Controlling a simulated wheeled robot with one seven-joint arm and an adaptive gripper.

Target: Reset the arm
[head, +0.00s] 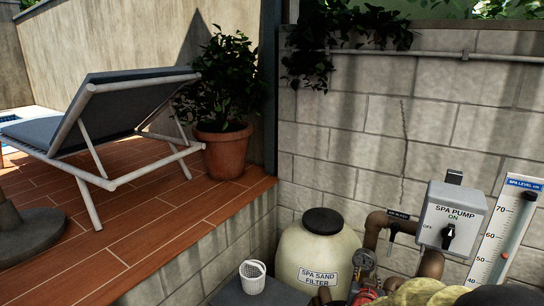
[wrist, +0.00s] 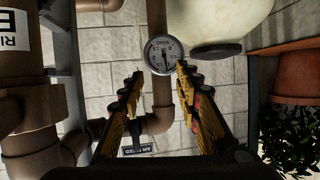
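My gripper (wrist: 157,76) shows in the wrist view as two yellow and black fingers, spread apart with nothing held between them. A round pressure gauge (wrist: 163,55) shows in the gap around the fingertips, seemingly beyond them; I cannot tell the exact distance. The wrist picture looks turned upside down.
The head view shows the sand filter (head: 318,250), a white basket (head: 252,277), the pressure gauge (head: 364,259), brown pipes (head: 376,228), the spa pump switch box (head: 452,216) and a level scale (head: 508,235). A lounger (head: 100,115) and potted plant (head: 226,150) stand on the raised deck.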

